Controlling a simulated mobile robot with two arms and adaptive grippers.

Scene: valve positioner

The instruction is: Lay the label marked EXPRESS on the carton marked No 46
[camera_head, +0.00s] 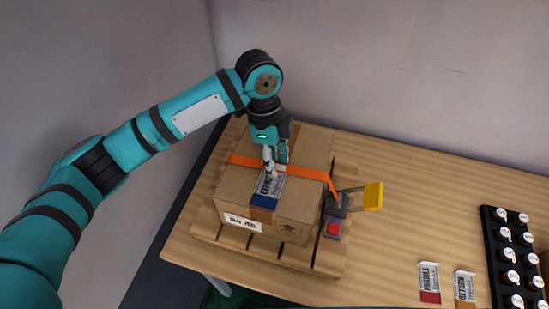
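The carton (230,191) is brown, and its front tag (242,223) reads No 46 or similar in small print. It stands on a slatted wooden pallet (318,262). A grey-white label (268,188) with a blue end band lies on or just above the carton's top; its print is too small to read surely. My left gripper (274,166) points down at the label's far end, its fingertips at or touching it. Whether the fingers pinch the label is unclear. My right gripper is not in view.
An orange strap (311,175) crosses the carton. A yellow-handled device (373,196) and a red button box (333,228) stand to its right. A FRAGILE label (429,281), a RETURN label (465,287) and a black rack of round white-topped pieces (497,250) are further right. Bare wooden table lies between.

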